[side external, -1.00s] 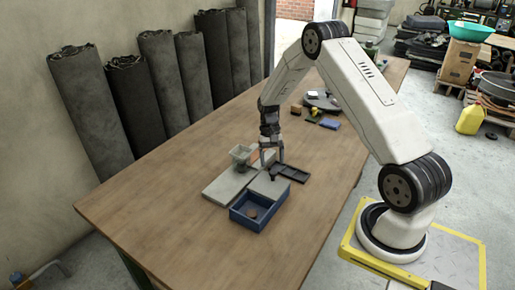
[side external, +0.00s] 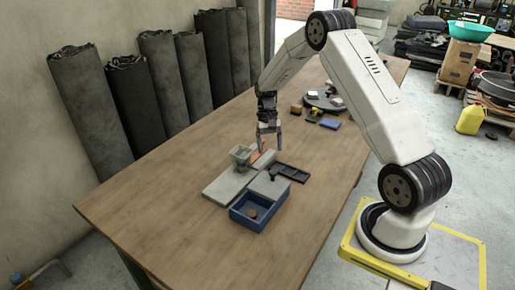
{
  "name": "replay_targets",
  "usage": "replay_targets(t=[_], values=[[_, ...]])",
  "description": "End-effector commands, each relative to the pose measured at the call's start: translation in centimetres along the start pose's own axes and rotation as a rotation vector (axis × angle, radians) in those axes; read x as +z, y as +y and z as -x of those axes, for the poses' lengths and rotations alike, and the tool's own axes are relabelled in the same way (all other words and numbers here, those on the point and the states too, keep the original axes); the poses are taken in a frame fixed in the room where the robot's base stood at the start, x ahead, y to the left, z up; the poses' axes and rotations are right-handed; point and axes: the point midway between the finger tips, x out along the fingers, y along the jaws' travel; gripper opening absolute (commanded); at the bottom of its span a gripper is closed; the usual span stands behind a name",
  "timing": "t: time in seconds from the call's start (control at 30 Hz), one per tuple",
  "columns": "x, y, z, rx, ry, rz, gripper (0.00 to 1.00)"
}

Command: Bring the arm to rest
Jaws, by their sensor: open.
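My gripper (side external: 268,146) hangs from the white arm over the wooden table (side external: 170,200), pointing down. It is open and I see nothing between its fingers.
Behind are a dark round plate (side external: 322,100) and small blocks. Dark rolls (side external: 92,115) lean on the wall. The table's left front is clear.

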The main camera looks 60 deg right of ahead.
Motion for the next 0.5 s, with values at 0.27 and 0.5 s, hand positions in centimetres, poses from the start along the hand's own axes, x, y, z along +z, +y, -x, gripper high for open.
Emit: replay_targets(t=[0.27,0.5], values=[[4.0,-3.1,1.2,0.028,0.105,0.127,0.78],[9.2,-5.9,1.8,0.054,0.23,0.287,0.78]])
